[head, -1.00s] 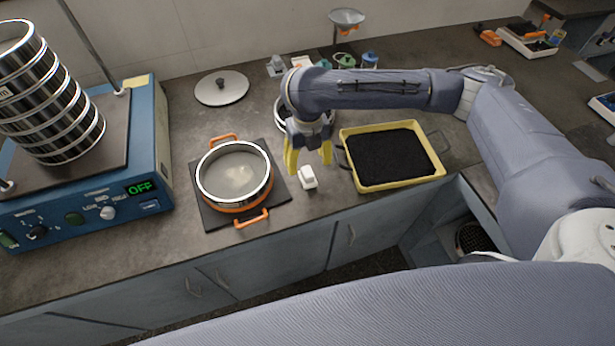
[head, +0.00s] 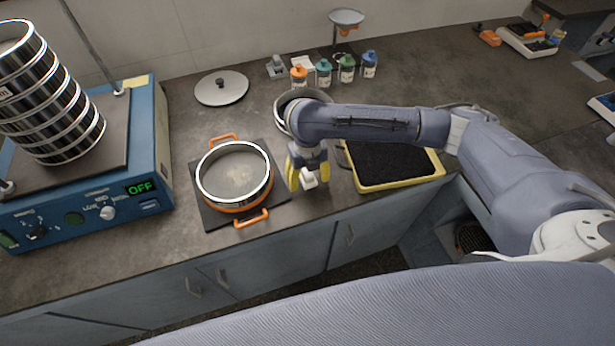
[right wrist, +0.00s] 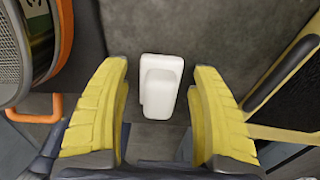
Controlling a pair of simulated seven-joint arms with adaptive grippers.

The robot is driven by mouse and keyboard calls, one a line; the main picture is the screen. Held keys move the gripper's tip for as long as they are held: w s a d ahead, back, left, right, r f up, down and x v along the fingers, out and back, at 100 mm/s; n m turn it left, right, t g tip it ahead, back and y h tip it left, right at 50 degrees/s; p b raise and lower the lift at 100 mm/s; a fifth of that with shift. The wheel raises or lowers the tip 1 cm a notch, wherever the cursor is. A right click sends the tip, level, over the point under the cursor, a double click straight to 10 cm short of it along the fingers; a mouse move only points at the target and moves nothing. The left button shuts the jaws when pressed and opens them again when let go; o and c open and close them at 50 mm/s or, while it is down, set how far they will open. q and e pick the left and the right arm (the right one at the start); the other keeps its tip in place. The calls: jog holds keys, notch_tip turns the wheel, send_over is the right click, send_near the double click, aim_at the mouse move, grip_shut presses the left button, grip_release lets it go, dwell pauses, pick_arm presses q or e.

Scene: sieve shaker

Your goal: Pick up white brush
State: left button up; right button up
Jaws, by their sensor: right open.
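The white brush (head: 310,181) lies on the grey counter between the sieve pan and the yellow tray. In the right wrist view the white brush (right wrist: 160,86) shows as a white block with a raised part, between and just beyond the yellow fingertips. My right gripper (head: 308,178) is low over it with its fingers on either side. In the right wrist view my right gripper (right wrist: 160,78) is open, with a gap between each finger and the brush. My left gripper is not in view.
A sieve pan (head: 234,203) on an orange-handled base stands close left of the gripper. A yellow tray (head: 400,184) of black grains stands close right. A metal bowl, several capped bottles and a round lid (head: 221,88) are behind. The shaker (head: 150,190) reads OFF.

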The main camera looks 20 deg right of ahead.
jog(key=shift+f, duration=0.15)
jog(key=c, duration=1.3)
notch_tip(320, 180, up, 20)
dwell(0.5)
jog(key=o, duration=0.6)
jog(key=c, duration=0.5)
